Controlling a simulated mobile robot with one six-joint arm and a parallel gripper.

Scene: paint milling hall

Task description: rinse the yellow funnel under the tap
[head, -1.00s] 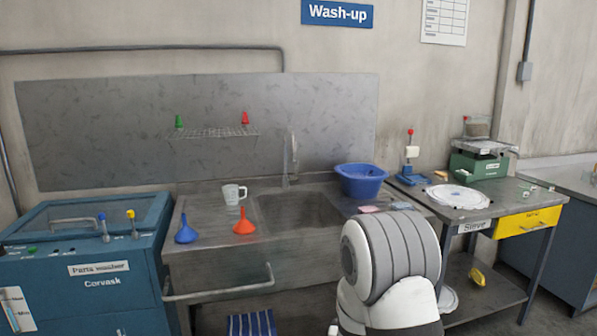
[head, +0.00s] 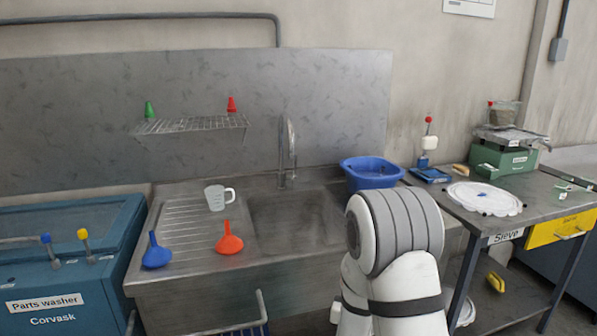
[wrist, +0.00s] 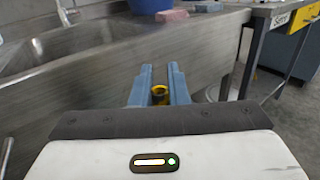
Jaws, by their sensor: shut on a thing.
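In the wrist view my gripper (wrist: 160,88) is shut on a small yellow thing, which I take as the yellow funnel (wrist: 159,95). Only a bit of it shows between the blue fingers, so its shape is mostly hidden. The gripper is in front of the sink's steel side, below the rim. In the head view my arm hides the gripper and what it holds. The tap (head: 288,150) rises behind the sink basin (head: 290,225); I cannot make out any water running.
A blue funnel (head: 156,251), an orange funnel (head: 230,240) and a measuring jug (head: 217,198) stand on the drainboard. A blue tub (head: 371,173) sits right of the tap. The sieve table (head: 520,218) stands at right. A wire shelf (head: 190,124) hangs above the drainboard.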

